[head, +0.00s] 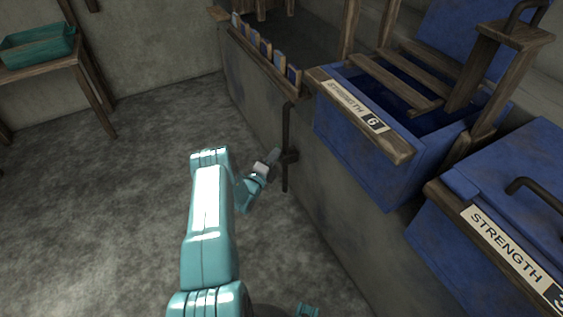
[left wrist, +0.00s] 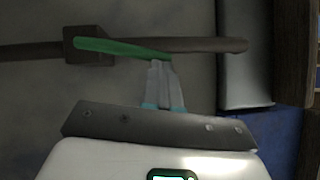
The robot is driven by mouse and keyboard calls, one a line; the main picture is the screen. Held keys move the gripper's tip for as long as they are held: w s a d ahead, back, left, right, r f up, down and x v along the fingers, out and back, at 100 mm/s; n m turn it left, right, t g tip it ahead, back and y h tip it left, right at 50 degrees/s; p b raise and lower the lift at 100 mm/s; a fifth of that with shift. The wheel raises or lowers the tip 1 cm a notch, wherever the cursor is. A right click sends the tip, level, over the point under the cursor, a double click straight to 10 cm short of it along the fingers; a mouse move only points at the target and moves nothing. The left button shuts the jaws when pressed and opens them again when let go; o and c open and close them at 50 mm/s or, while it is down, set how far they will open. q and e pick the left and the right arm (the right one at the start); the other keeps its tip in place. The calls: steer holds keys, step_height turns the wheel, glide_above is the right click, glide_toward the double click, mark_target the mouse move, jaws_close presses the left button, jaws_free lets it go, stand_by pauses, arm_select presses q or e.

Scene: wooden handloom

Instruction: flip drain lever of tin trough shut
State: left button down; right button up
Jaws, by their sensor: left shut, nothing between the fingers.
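A dark lever bar (head: 287,122) stands upright on the grey front wall, with a small pivot block (head: 291,156) at its middle. In the left wrist view the bar (left wrist: 210,45) runs sideways, its block (left wrist: 88,46) is at the left, and a green strip (left wrist: 122,48) slants across it. My left gripper (head: 275,154) is shut and empty, beside the bar near the block. In the left wrist view its fingertips (left wrist: 160,64) are at the green strip; I cannot tell whether they touch. I cannot clearly pick out the tin trough. My right gripper is not in view.
A blue vat (head: 351,149) labelled STRENGTH 6 juts out right of the lever, with another blue vat (head: 452,246) nearer. A green tray (head: 37,50) sits on a table at far left. The floor (head: 110,210) is clear.

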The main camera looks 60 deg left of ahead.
arm_select(q)
steer(key=shift+w+a+r+n+g, duration=0.15)
steer(key=shift+a+r+n, duration=0.15)
steer(key=shift+a, duration=0.35)
steer(key=shift+s+a+r+n+g, duration=0.1)
steer(key=shift+a+r+n+g, duration=0.15)
steer(key=shift+a, duration=0.35)
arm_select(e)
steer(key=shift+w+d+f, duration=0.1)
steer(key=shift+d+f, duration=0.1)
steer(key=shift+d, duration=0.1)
arm_select(q)
steer(key=shift+a+r, duration=0.1)
steer(key=shift+a, duration=0.05)
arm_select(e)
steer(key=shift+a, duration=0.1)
